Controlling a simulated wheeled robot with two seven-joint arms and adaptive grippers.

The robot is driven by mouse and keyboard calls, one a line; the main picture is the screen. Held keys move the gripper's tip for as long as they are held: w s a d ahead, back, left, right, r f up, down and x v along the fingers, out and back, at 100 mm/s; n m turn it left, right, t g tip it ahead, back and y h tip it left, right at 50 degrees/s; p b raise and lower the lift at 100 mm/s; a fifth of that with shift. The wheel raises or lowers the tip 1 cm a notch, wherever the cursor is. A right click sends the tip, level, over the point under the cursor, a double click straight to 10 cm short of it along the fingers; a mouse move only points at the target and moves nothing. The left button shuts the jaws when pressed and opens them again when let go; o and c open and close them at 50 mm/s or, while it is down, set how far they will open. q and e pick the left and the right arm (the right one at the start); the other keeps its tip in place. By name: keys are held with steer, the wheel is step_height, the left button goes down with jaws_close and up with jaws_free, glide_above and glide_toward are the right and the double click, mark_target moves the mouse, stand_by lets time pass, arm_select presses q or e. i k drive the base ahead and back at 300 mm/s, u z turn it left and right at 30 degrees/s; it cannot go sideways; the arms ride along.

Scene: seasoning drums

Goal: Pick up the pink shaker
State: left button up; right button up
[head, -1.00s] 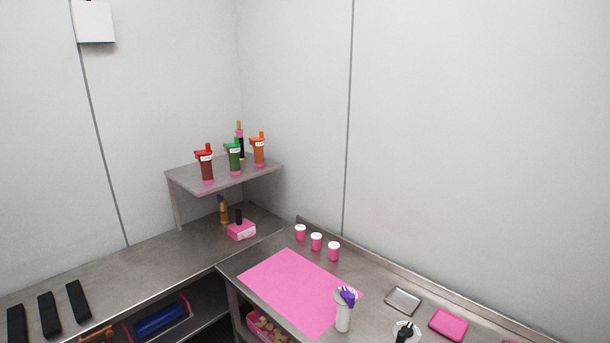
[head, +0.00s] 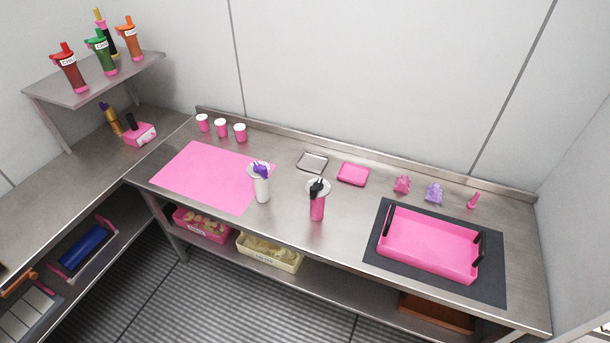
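No object is clearly marked as the pink shaker, and several pink things could be it. Three small pink cups with white lids, left (head: 203,123), middle (head: 221,128) and right (head: 240,133), stand upright in a row at the back left of the steel counter. A taller pink container (head: 317,208) with a pale rim and a black top or contents stands near the middle front. A small pink figure-like item (head: 402,184) and a slim pink item (head: 473,201) stand at the back right. Neither of my grippers is in view.
A pink mat (head: 205,178) lies at left on the counter (head: 345,225). A pink tray (head: 430,262) with black handles sits on a dark mat (head: 378,245). Red (head: 70,72), green (head: 103,58) and orange (head: 132,42) bottles stand on a shelf.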

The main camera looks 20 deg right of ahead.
mark_target(318, 206)
steer(key=u, duration=0.55)
steer(key=k, duration=1.3)
steer(key=u, duration=0.7)
steer(key=i, duration=1.4)
steer(key=z, duration=0.25)
steer(key=i, duration=1.25)
steer(key=z, duration=1.55)
steer(key=i, duration=0.8)
steer(key=z, duration=0.95)
